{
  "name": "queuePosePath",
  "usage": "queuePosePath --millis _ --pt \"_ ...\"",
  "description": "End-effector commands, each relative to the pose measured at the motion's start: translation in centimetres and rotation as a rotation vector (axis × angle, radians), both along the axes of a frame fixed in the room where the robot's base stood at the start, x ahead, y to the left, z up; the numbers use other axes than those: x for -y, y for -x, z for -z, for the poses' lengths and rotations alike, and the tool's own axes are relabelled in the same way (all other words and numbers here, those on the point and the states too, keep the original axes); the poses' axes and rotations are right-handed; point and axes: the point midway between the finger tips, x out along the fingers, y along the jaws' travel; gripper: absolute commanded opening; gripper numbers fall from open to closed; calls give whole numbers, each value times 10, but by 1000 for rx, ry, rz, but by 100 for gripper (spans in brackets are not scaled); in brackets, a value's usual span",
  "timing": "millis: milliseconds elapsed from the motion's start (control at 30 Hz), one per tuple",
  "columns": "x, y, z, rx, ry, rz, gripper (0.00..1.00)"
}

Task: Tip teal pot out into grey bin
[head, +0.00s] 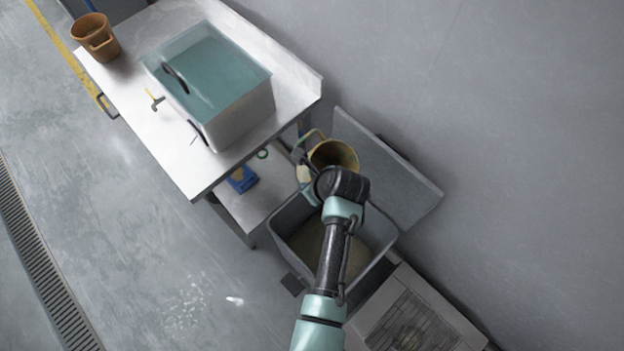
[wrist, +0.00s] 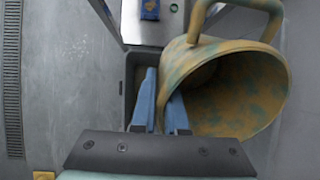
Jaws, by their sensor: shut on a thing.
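The pot (head: 340,154) is mottled ochre and teal, with a looped handle (wrist: 238,14). It is held above the far end of the grey bin (head: 284,250), tilted, its wide mouth turned toward the wrist camera. The inside wall shows in the wrist view (wrist: 240,95); its bottom is hard to make out and I see no load in it. My gripper (wrist: 162,100) is shut on the pot's near rim with its blue fingers. The arm hides part of the bin, which has beige stuff inside and its lid (head: 395,180) swung open against the wall.
A vented unit (head: 415,320) stands right of the bin. The floor at left is clear.

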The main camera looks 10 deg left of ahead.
Motion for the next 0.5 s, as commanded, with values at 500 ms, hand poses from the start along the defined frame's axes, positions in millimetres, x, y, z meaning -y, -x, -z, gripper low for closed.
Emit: queuePosePath --millis 500 --pt "-29 -21 -49 -223 352 -3 0"
